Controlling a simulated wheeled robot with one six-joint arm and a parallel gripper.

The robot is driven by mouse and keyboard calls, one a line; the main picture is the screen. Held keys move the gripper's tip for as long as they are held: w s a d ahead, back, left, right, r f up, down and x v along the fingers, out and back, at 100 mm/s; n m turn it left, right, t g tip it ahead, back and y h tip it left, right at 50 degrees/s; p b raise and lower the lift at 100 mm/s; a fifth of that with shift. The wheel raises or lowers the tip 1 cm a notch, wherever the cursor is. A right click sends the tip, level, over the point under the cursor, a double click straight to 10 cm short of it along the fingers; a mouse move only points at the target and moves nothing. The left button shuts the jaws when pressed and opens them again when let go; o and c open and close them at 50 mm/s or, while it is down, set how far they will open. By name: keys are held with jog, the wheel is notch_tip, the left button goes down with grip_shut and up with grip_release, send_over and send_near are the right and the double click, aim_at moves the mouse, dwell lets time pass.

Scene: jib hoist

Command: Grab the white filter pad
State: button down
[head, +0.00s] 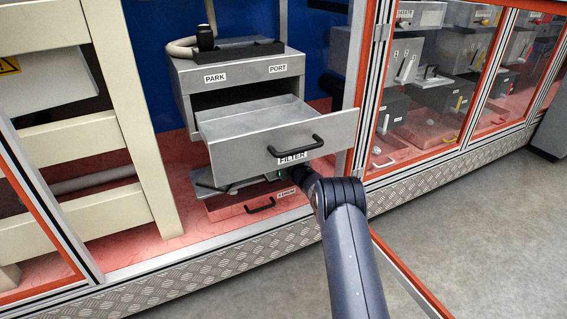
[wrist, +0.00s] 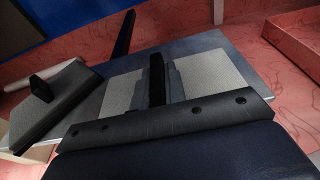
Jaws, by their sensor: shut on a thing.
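The white filter pad (wrist: 211,73) shows in the wrist view as a pale flat sheet with a blue-grey plate around its far side. My gripper (wrist: 157,75) is shut on the pad, with one dark finger lying across its face. The other finger is hidden. In the head view my gripper (head: 287,174) reaches in under the pulled-out drawer marked FILTER (head: 270,141). The drawer and my wrist hide the pad there.
The FILTER drawer hangs just above my gripper, with its black handle (head: 300,147) facing out. A red lower drawer (head: 243,202) lies below. A dark block with a knob (wrist: 62,108) is at left in the wrist view. An orange-edged door frame (head: 365,90) stands at right.

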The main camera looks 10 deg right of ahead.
jog(key=c, duration=1.4)
grip_release()
jog(key=shift+o, duration=0.2)
jog(key=p+v, duration=0.2)
jog(key=v, duration=0.8)
jog(key=shift+s+d, duration=0.15)
jog(key=shift+s, duration=0.25)
